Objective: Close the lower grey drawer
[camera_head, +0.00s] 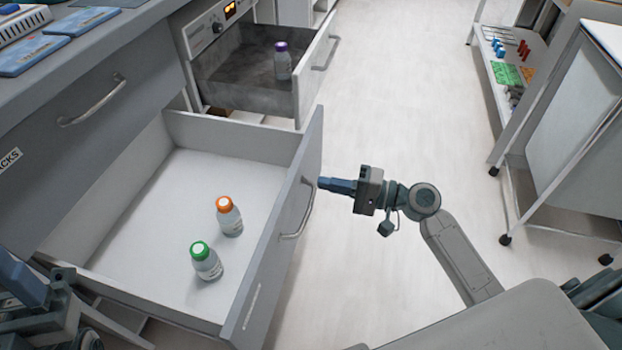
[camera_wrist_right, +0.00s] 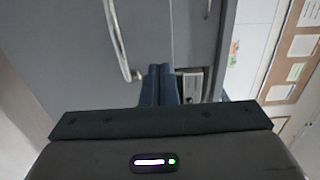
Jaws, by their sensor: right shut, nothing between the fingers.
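The lower grey drawer (camera_head: 284,235) is pulled out at the left of the head view. Inside it stand a bottle with an orange cap (camera_head: 229,217) and a bottle with a green cap (camera_head: 206,262). My right gripper (camera_head: 322,183) is shut and empty, its tips at or close to the drawer's front face, beyond the bar handle (camera_head: 297,212). In the right wrist view the shut fingers (camera_wrist_right: 160,82) point at the grey front, to the right of the handle (camera_wrist_right: 122,45). I cannot tell if they touch it. My left gripper (camera_head: 22,280) shows partly at the lower left; its jaws are unclear.
A second open drawer (camera_head: 312,72) farther back holds a bottle with a purple cap (camera_head: 282,62). A closed grey drawer (camera_head: 100,100) lies under the worktop at left. A wheeled cart (camera_head: 560,130) stands at right. The pale floor (camera_head: 400,90) between is clear.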

